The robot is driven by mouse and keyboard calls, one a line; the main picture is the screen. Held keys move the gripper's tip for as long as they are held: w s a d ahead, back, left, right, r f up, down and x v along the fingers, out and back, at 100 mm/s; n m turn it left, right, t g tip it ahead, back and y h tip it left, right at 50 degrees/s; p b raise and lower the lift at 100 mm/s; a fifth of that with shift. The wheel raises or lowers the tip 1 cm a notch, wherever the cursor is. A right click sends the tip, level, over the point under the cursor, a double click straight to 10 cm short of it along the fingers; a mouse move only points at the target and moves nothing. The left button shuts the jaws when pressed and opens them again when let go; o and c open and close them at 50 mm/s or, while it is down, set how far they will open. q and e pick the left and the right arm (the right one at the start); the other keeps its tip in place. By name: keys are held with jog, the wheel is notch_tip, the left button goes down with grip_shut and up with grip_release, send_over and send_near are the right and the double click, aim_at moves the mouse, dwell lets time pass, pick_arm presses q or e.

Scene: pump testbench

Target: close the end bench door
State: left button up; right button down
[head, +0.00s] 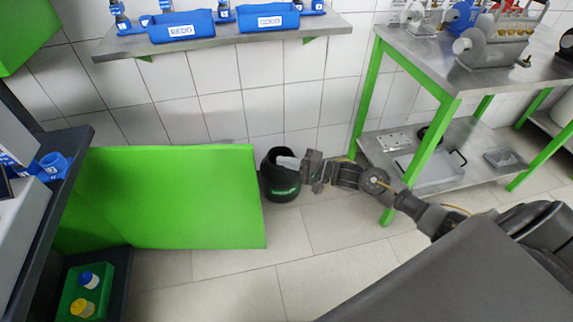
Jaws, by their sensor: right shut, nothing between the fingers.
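The end bench door (170,197) is a flat bright green panel on the left. It stands open, sticking out to the right from the dark bench (62,180) at the left edge. My right gripper (301,166) is shut and empty, a short way right of the door's free edge. It shows in front of a black bin, and I cannot tell whether it touches the bin. A gap shows between the gripper and the door. My left gripper is not in view.
The black bin (281,186) stands on the tiled floor beside the door's free edge. A green-legged metal table (425,165) stands at right. A wall shelf (215,39) holds blue bins. Bottles sit in a green tray (72,305) low in the bench. Floor before the door is clear.

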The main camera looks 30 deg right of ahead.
jog(key=w+a, duration=0.1)
jog(key=a, duration=0.5)
jog(key=shift+w+a, duration=0.3)
jog(key=shift+a, duration=0.1)
jog(key=shift+d, duration=0.15)
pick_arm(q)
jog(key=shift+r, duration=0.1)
pick_arm(e)
jog(key=shift+s, duration=0.1)
